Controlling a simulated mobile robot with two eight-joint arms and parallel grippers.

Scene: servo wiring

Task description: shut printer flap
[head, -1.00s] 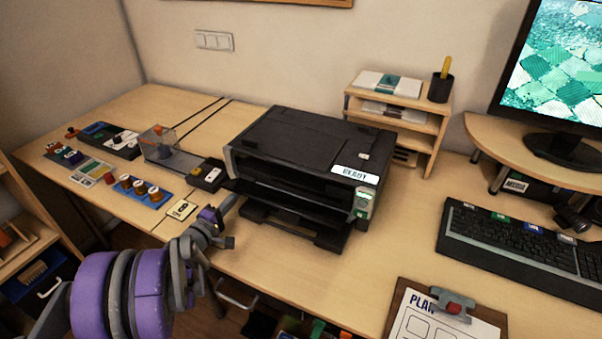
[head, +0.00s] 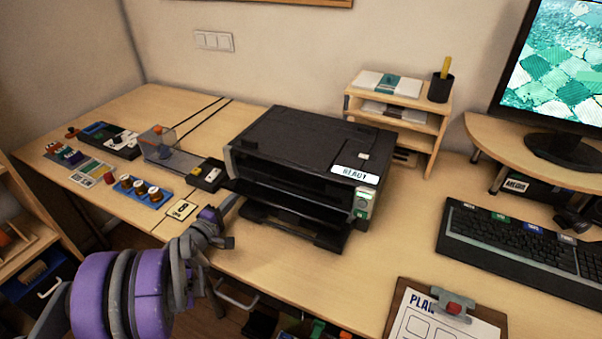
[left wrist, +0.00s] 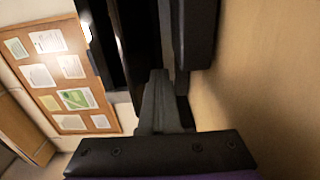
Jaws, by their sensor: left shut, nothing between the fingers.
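The black printer (head: 310,140) stands on the desk in the middle of the head view, with a white label on its top front edge. Its front is open, and a dark flap (head: 275,198) sticks out low at the front. A lower tray part (head: 290,230) juts out beneath it. My left gripper (head: 230,222) is at the printer's front left corner, close to the flap; I cannot tell whether it touches. In the left wrist view its fingers (left wrist: 160,100) are shut and empty, beside dark printer parts (left wrist: 190,40). My right gripper is not in view.
A row of small parts (head: 140,190) and a clear-covered device (head: 165,145) lie left of the printer. A wooden shelf (head: 398,115) stands behind right, and a keyboard (head: 510,240) and clipboard (head: 440,320) lie at right. Desk between printer and keyboard is clear.

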